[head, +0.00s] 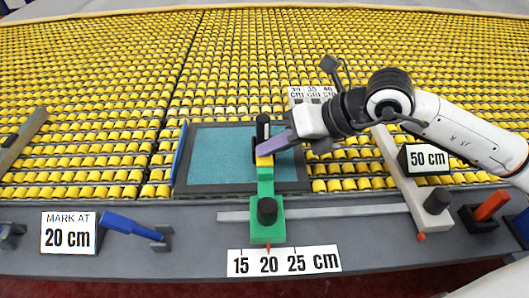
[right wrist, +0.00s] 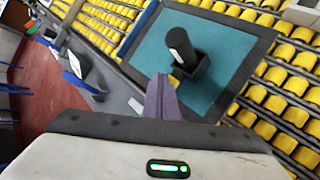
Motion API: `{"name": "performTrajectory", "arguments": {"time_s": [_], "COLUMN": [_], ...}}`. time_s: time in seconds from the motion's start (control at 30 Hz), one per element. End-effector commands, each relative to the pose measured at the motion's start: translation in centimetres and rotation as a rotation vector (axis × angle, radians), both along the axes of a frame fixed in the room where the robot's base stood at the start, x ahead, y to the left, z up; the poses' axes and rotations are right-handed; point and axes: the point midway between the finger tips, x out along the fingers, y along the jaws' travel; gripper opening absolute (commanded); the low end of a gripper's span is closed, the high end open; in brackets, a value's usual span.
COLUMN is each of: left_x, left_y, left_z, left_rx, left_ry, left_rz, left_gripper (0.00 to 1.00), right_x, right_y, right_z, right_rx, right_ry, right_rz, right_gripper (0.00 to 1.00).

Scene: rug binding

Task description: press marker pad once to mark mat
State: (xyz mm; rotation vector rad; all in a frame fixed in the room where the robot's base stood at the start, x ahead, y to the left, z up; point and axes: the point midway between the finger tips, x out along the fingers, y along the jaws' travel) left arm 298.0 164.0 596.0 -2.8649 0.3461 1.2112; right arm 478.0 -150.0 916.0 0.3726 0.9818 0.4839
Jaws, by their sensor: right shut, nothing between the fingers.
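The mat (head: 215,157) is a teal sheet with a dark border lying on the yellow rollers. The marker pad (head: 262,128) is a black piece with an upright cylindrical handle at the mat's right part; it also shows in the right wrist view (right wrist: 183,48), standing in a black square base. My right gripper (head: 268,148), with purple fingers, is shut and empty just beside the pad, over the yellow tip of the green stop (head: 266,232). Its fingers also show in the right wrist view (right wrist: 161,98). Contact with the pad cannot be told. My left gripper is out of view.
The green stop with a black knob stands at 20 on the scale (head: 284,261). A sign (head: 68,232) reads "MARK AT 20 cm". A blue-handled tool (head: 130,226) lies beside it. A white bar (head: 408,185) with a black knob and a "50 cm" block (head: 424,159) stand at right.

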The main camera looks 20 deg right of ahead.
Motion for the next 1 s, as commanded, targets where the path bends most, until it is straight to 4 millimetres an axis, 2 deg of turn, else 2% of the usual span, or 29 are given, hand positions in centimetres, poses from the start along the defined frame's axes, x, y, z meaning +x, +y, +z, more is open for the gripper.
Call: {"name": "performTrajectory", "arguments": {"time_s": [0.3,0.67,1.0], "left_x": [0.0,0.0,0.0], "left_y": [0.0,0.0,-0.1], "left_z": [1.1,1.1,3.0], "left_rx": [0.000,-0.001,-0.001], "left_ry": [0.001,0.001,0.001], "left_rz": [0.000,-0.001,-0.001], "left_gripper": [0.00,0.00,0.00], "right_x": [-0.1,-0.1,0.0], "right_y": [0.0,0.0,0.0], "right_z": [1.8,2.0,5.0], "right_rx": [-0.001,0.000,0.001], "right_ry": [0.003,0.001,-0.002], "right_rz": [0.002,0.001,0.001], "right_gripper": [0.00,0.00,0.00]}}
